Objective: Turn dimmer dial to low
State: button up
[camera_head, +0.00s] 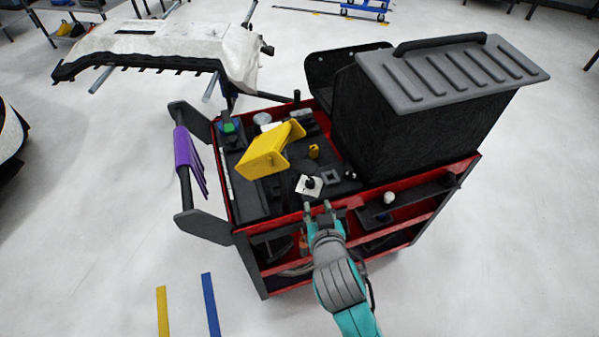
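A small white square plate with a round black knob, which looks like the dimmer dial (310,183), sits on the cart top near its front edge. The knob's pointer and setting are too small to read. My gripper (318,208) is at the cart's front edge, just below the dial in the picture. Its two fingertips are apart with nothing seen between them. They appear close to the plate, but I cannot tell whether they touch it. My teal and grey arm comes up from the bottom of the picture.
The red and black cart (245,230) carries a yellow angled piece (268,152) left of the dial and a large black case (405,125) at right. Purple sheets (188,160) hang at the cart's left. A white cup (389,198) stands front right.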

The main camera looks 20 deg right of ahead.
aim_at(311, 182)
jog(key=shift+t, duration=0.3)
jog(key=x, duration=0.3)
jog(key=r+x, duration=0.1)
jog(key=x, duration=0.5)
jog(key=shift+w+r, duration=0.15)
jog(key=shift+w, duration=0.55)
grip_shut()
